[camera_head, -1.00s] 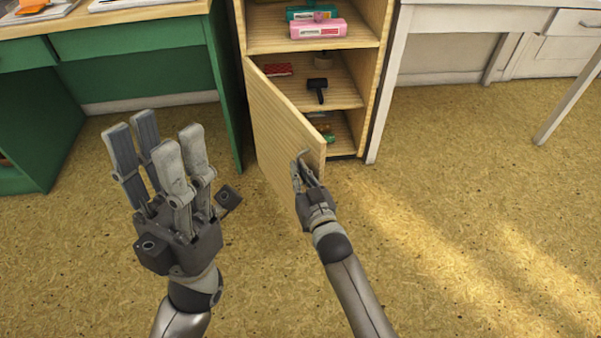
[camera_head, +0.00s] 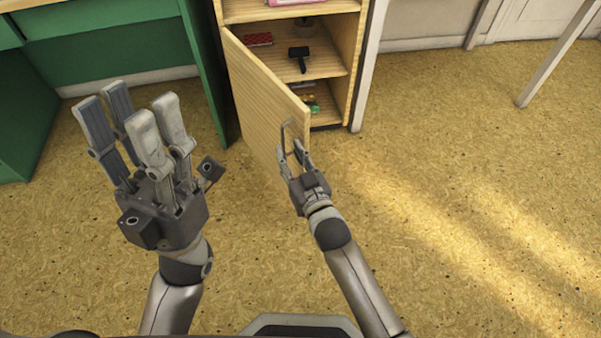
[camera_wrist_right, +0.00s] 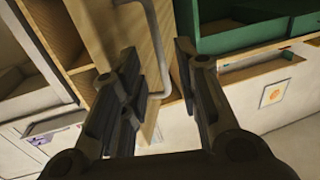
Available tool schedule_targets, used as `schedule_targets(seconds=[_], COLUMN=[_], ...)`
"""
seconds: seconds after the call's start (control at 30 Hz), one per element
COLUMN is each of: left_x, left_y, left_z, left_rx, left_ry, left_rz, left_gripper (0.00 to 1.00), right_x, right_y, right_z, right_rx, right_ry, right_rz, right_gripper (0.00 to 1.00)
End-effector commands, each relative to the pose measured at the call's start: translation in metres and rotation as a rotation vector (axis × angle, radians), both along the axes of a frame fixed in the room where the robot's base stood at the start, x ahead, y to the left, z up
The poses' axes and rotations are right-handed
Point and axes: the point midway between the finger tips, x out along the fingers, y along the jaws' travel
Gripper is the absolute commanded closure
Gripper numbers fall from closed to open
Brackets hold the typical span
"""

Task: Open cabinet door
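The light wooden cabinet door (camera_head: 262,105) stands partly open, swung out from its left side. Its thin metal handle (camera_head: 287,130) is on the outer face near the free edge; it also shows as a bent bar in the right wrist view (camera_wrist_right: 161,60). My right gripper (camera_head: 292,152) is at the handle. In the right wrist view its fingers (camera_wrist_right: 155,72) are apart, with the handle in the gap between them and no clear contact. My left gripper (camera_head: 130,103) is open and empty, held up left of the door.
The cabinet shelves (camera_head: 325,62) hold a red item (camera_head: 258,39), a black tool (camera_head: 299,57) and small things lower down. A green desk (camera_head: 120,40) stands left of the cabinet, a white table leg (camera_head: 565,55) at right. The floor (camera_head: 460,190) in front is clear.

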Motion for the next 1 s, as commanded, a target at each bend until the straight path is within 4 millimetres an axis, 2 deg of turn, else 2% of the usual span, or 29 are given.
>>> schedule_targets(seconds=[0.1, 0.3, 0.5, 0.77, 0.9, 1.0], left_x=[0.000, 0.000, 0.000, 0.000, 0.000, 0.000], left_y=[0.000, 0.000, 0.000, 0.000, 0.000, 0.000], left_z=[0.000, 0.000, -0.001, -0.001, -0.001, 0.000], left_rx=[0.000, 0.001, 0.001, 0.001, 0.001, 0.001], left_ry=[0.001, 0.002, 0.002, 0.002, 0.002, 0.002], left_rz=[0.000, -0.001, -0.001, -0.001, -0.001, -0.001], left_gripper=[0.60, 0.60, 0.60, 0.60, 0.60, 0.60], right_x=[-0.024, -0.053, -0.065, -0.066, -0.064, -0.054], right_y=[-0.011, -0.025, -0.030, -0.031, -0.035, -0.049], right_z=[-0.001, 0.000, 0.001, 0.001, -0.001, -0.010], right_rx=[-0.001, 0.001, 0.001, 0.001, 0.008, 0.048], right_ry=[0.003, 0.000, -0.002, -0.002, 0.013, 0.073], right_rz=[0.001, 0.001, 0.002, 0.002, -0.005, -0.031], right_gripper=[0.70, 0.70, 0.70, 0.70, 0.85, 0.98])
